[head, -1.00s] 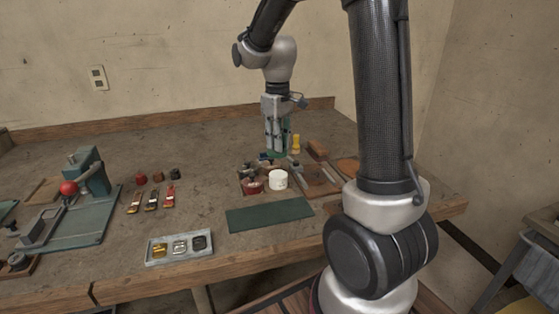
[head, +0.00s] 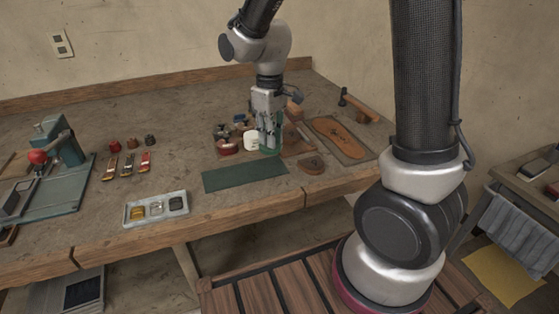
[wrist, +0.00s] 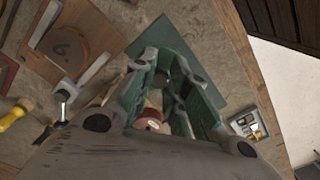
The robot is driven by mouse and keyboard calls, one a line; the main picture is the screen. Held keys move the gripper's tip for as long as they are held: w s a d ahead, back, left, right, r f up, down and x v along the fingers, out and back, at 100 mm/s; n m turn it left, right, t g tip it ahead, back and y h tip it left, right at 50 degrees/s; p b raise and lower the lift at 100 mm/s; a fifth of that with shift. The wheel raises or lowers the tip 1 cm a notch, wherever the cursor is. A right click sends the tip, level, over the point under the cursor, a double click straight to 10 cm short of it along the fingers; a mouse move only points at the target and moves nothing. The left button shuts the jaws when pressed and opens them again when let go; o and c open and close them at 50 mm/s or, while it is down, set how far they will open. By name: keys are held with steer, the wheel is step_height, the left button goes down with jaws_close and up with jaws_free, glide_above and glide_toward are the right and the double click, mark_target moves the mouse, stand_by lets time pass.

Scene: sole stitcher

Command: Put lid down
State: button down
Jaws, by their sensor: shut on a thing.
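My gripper (head: 268,150) is low over the bench, close beside the right of a white jar (head: 251,140). The gripper is shut on a small dark grey round piece, apparently the lid (wrist: 166,78), between its green-padded fingers in the wrist view. The fingers hide most of it, and I cannot tell whether it touches the bench. The lid cannot be made out in the head view. In the wrist view, part of a pale and red round thing (wrist: 150,120) shows behind the fingers, partly hidden.
A green mat (head: 244,174) lies in front of the gripper. A grey tray (head: 130,215) with compartments is front left. A red container (head: 227,147) sits left of the jar. A board with a sole shape (head: 340,137) and a small brown round (head: 311,165) lie right.

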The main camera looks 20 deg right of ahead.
mark_target(271, 167)
step_height(271, 167, down, 7)
steer(key=shift+d+r, duration=0.1)
steer(key=shift+r, duration=0.05)
stand_by(0.4)
steer(key=c, duration=1.4)
jaws_free()
step_height(271, 167, up, 12)
steer(key=shift+r, duration=0.1)
steer(key=s+d+r+m+t, duration=0.1)
steer(key=s+d+r+m, duration=0.1)
steer(key=s+d, duration=0.3)
steer(key=s+d+r+m+t, duration=0.2)
steer(key=s+d+r, duration=0.2)
steer(key=s, duration=0.3)
steer(key=s+d+r+m+t, duration=0.1)
steer(key=s+d+r+m, duration=0.1)
steer(key=s+d, duration=0.3)
steer(key=shift+s+d+r+m, duration=0.15)
steer(key=shift+s+d+r, duration=0.05)
steer(key=shift+s+r, duration=0.25)
steer(key=shift+s+d+r+m, duration=0.15)
steer(key=shift+s+r, duration=0.2)
steer(key=shift+s, duration=0.15)
